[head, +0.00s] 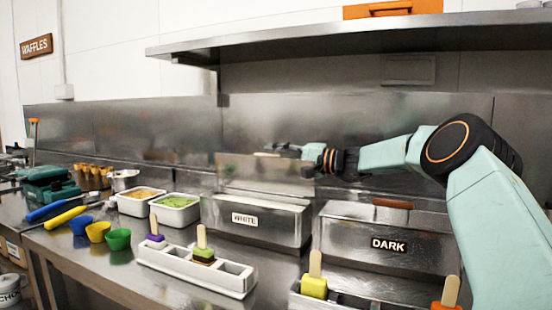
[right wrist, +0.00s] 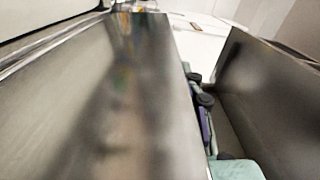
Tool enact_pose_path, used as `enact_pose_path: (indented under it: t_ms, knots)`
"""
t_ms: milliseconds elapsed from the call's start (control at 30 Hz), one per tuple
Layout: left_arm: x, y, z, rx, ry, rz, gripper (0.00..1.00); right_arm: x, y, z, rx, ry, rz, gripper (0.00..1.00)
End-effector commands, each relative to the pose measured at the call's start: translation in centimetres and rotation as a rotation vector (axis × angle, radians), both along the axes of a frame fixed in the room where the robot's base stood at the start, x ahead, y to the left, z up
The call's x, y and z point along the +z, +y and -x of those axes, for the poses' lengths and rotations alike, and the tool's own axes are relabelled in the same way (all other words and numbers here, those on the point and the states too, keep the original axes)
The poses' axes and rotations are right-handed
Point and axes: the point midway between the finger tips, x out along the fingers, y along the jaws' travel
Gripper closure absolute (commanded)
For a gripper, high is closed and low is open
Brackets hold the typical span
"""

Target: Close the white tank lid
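The white tank (head: 255,224) is a steel box with a "WHITE" label on its front, in the middle of the counter. Its lid (head: 262,174) stands up, tilted open, above the tank's rear. My right gripper (head: 278,149) is at the lid's upper edge, on its rear side. The lid partly hides it, so contact and finger opening cannot be told. In the right wrist view a large, blurred metal panel (right wrist: 125,100), which looks like the lid, fills the left half. No fingertips show clearly there. My left gripper is not in view.
The closed dark tank (head: 385,240) stands to the right, below my right arm. Containers with green (head: 174,210) and orange toppings (head: 142,202) stand left. A white popsicle holder (head: 195,272) is in front. A steel shelf (head: 350,38) hangs above.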

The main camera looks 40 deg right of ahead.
Motion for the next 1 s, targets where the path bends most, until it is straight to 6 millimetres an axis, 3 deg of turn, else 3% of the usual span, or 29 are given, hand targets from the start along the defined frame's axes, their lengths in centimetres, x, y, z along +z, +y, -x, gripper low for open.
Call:
enact_pose_path:
  t_ms: [333, 700, 1000]
  knots:
    - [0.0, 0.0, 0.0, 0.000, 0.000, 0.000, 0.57, -0.1, -0.3, 0.5, -0.001, 0.001, -0.004, 0.62]
    - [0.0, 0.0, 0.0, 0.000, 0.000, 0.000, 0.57, 0.1, -2.5, 4.9, 0.000, -0.004, -0.007, 0.62]
    - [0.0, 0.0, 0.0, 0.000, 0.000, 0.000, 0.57, 0.0, -3.4, 6.7, 0.000, -0.001, -0.002, 0.62]
